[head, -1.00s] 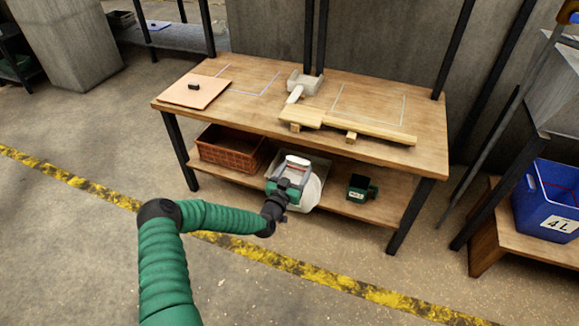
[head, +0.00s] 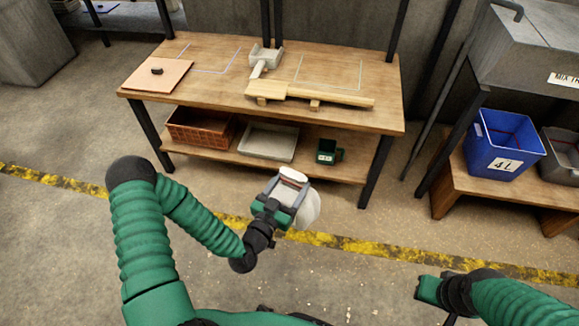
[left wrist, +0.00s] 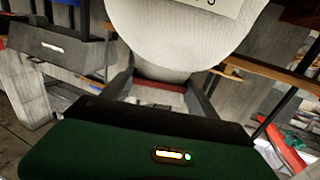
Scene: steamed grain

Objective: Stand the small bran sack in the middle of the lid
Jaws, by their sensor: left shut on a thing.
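My left gripper (head: 284,198) is shut on a white sack (head: 308,211), held in the air in front of the workbench. The sack also fills the top middle of the left wrist view (left wrist: 185,35), with part of a printed label at the upper edge. A flat pinkish-tan square board with a small dark knob, which looks like the lid (head: 143,79), lies on the left end of the bench top, well apart from the sack. My right gripper (head: 428,290) is low at the right, far from both; its fingers do not show clearly.
The bench top (head: 215,75) also carries a grey scoop-like thing (head: 265,58), a long wooden piece (head: 315,95) and two marked outlines. The lower shelf holds a reddish basket (head: 200,128), a pale tray (head: 268,142) and a small green box (head: 326,152). A blue bin (head: 503,146) stands right.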

